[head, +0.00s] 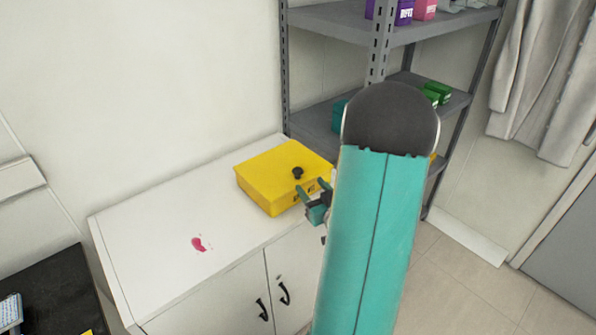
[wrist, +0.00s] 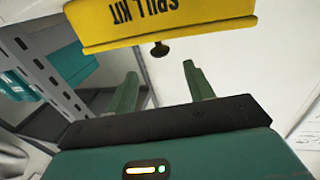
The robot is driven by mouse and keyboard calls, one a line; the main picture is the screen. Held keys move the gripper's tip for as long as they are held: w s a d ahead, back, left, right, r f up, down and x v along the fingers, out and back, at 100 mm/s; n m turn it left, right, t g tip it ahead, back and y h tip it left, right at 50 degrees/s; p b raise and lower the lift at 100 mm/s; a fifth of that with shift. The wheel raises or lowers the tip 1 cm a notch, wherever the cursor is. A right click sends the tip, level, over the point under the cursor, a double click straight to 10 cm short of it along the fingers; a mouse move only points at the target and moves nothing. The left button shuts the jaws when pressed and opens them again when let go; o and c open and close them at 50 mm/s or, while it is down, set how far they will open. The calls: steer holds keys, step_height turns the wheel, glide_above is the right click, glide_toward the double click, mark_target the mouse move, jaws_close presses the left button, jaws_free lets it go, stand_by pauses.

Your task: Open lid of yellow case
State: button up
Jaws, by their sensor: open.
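The yellow case (head: 278,172) sits on the white cabinet in the head view, its lid down. A black knob (head: 298,172) stands up near the lid's front edge. My gripper (head: 314,187) is at the case's front right, open and empty, its fingers toward the case. In the wrist view the case (wrist: 110,27) is at the top with upside-down "SPILL KIT" lettering. The knob (wrist: 160,50) lies beyond and between the fingertips of my gripper (wrist: 160,70), apart from them.
A grey shelf rack (head: 345,18) with boxes stands behind. A dark surface (head: 50,285) is at the lower left. A pale coat (head: 550,80) hangs at the right.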

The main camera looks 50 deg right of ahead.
mark_target(300, 174)
steer(key=x, duration=0.8)
steer(key=shift+w+d, duration=0.1)
steer(key=shift+w, duration=0.25)
steer(key=shift+c, duration=0.2)
jaws_close()
